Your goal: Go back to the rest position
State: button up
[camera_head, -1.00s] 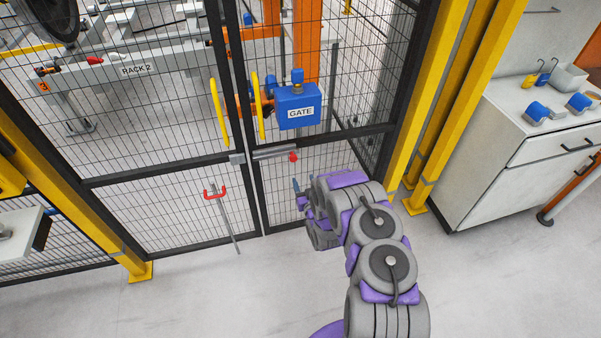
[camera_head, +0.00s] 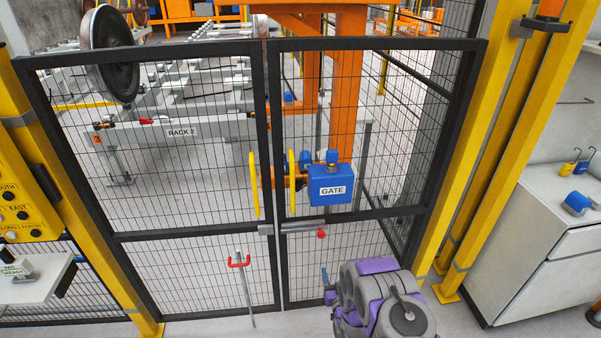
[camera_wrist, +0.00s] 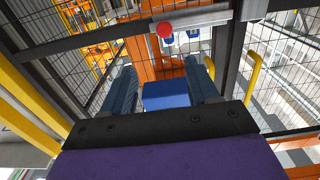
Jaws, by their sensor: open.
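My gripper shows in the wrist view (camera_wrist: 165,88) with its two dark fingers apart and nothing between them. Beyond the fingers are the blue gate box, the red-knobbed bolt and the mesh of the gate. In the head view my folded purple and grey arm is at the bottom, right of centre, in front of the lower right gate panel. The fingers are mostly hidden there; one blue-grey tip (camera_head: 325,277) shows at the arm's left side.
The closed double mesh gate (camera_head: 265,140) stands ahead, with a blue GATE box (camera_head: 331,185), yellow handles (camera_head: 254,184) and a red-knobbed bolt (camera_head: 304,228). A red-handled drop rod (camera_head: 240,262) is at lower left. Yellow posts and a cabinet (camera_head: 540,255) stand right, a control panel (camera_head: 20,205) left.

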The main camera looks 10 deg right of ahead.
jog(key=w+d+r+g+h, duration=0.1)
jog(key=w+d+r+g, duration=0.3)
jog(key=r, duration=0.5)
jog(key=s+r+g+h, duration=0.1)
jog(key=s+r+g, duration=0.5)
jog(key=s+r, duration=0.45)
jog(key=s+a+r+g, duration=0.3)
jog(key=s+r, duration=0.2)
jog(key=s, duration=0.8)
jog(key=s+a+r+g+y, duration=0.1)
jog(key=s+a+r+g, duration=0.2)
jog(key=s, duration=1.1)
jog(key=s+a+r+g+y, duration=0.1)
jog(key=s+a+r+g, duration=0.2)
jog(key=s, duration=1)
notch_tip(320, 180, up, 6)
jog(key=shift+s+a+f+g, duration=0.2)
jog(key=shift+a+g, duration=0.2)
jog(key=shift+a, duration=0.7)
